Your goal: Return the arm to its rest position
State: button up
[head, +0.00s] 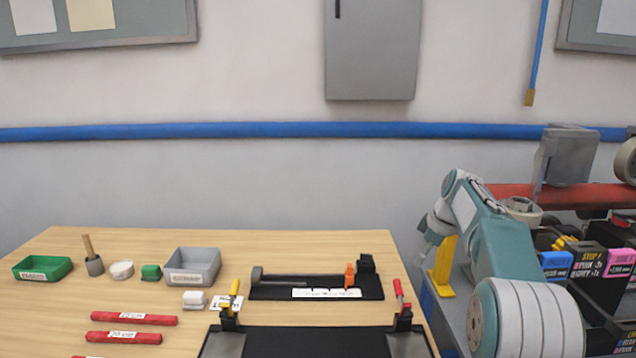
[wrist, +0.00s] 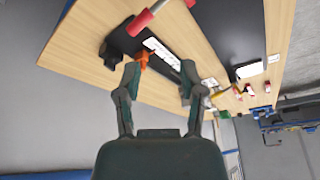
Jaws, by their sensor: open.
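My arm stands folded at the right of the head view, beyond the table's right edge. My gripper (head: 432,236) hangs at the arm's end, small in that view, next to a yellow bracket (head: 442,266). In the wrist view my gripper (wrist: 158,88) has its two fingers spread apart with nothing between them. The fingers appear over the tabletop (wrist: 85,45) in that view, apart from the things on it.
The wooden table (head: 60,310) holds a green bin (head: 42,268), a grey bin (head: 192,266), red bars (head: 133,319), a black fixture (head: 318,285) and a black tray (head: 300,342) with clamps. A cart with colored boxes (head: 556,264) stands at right.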

jog(key=s+a+r+m+t+h, duration=0.1)
jog(key=s+a+r+m, duration=0.25)
jog(key=s, duration=0.65)
jog(key=s+a+r+m+t+h, duration=0.1)
jog(key=s+a+r+m, duration=0.3)
jog(key=s, duration=0.6)
jog(key=s+a+f+m, duration=0.1)
jog(key=s+f, duration=0.3)
jog(key=s, duration=0.6)
jog(key=s+f+m+t+h, duration=0.1)
jog(key=s+f, duration=0.3)
jog(key=s, duration=0.6)
jog(key=shift+a+m+t, duration=0.3)
jog(key=shift+a+m, duration=0.05)
jog(key=shift+m, duration=0.4)
jog(key=shift+r, duration=0.1)
